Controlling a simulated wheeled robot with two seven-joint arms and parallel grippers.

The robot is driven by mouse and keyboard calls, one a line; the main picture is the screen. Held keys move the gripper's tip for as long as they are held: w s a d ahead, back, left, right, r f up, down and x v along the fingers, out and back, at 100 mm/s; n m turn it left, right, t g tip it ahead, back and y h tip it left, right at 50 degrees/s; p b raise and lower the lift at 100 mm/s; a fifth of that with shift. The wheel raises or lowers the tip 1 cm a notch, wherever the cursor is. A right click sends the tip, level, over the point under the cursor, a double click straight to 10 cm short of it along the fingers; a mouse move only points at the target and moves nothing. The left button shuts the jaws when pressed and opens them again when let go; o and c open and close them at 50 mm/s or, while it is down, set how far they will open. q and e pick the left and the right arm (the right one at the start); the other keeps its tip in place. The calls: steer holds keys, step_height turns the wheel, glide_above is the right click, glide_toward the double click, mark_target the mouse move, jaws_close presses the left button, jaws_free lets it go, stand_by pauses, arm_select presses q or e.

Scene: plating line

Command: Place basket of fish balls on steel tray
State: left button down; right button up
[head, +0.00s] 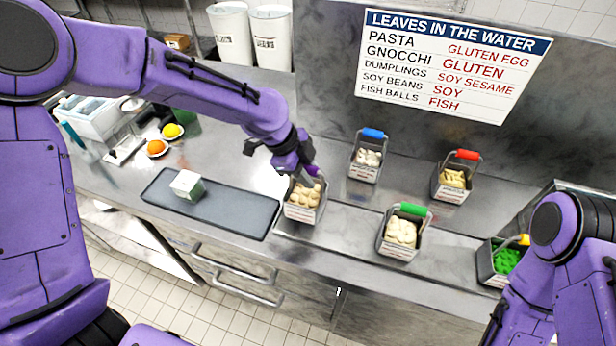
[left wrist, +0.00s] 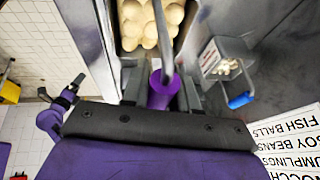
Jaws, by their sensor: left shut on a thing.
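A basket of round pale balls (head: 305,196), which I take for the fish balls, stands upright at the right end of a flat dark grey tray (head: 240,212). The tray lies on the steel counter. My left gripper (head: 303,172) is above this basket, shut on its purple handle. In the left wrist view the pale balls (left wrist: 150,22) and the purple handle (left wrist: 163,92) show between the fingers. The basket's label is too small to read, and I cannot tell whether its bottom touches the counter. My right arm is at the lower right; its fingers are unclear.
A white and green block (head: 188,185) stands on the tray's left part; its right part is bare. Two bowls with fruit (head: 157,147) are at the left.

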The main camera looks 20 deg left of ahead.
arm_select(q)
steer(key=f, duration=0.1)
steer(key=s+f+p, duration=0.1)
steer(key=f, duration=0.1)
steer(key=shift+a, duration=0.1)
steer(key=c, duration=0.9)
jaws_free()
steer(key=shift+w, duration=0.1)
steer(key=shift+o, duration=0.2)
steer(key=shift+r, duration=0.15)
arm_select(e)
steer(key=shift+s+r, duration=0.2)
steer(key=shift+r, duration=0.3)
steer(key=shift+s+r, duration=0.2)
steer(key=shift+r, duration=0.3)
arm_select(q)
steer(key=shift+s, duration=0.25)
arm_select(e)
steer(key=shift+s, duration=0.1)
arm_select(q)
steer(key=b+v, duration=0.1)
steer(key=v, duration=1.1)
steer(key=shift+b, duration=0.35)
arm_select(e)
step_height(320, 180, down, 2)
steer(key=shift+f, duration=0.1)
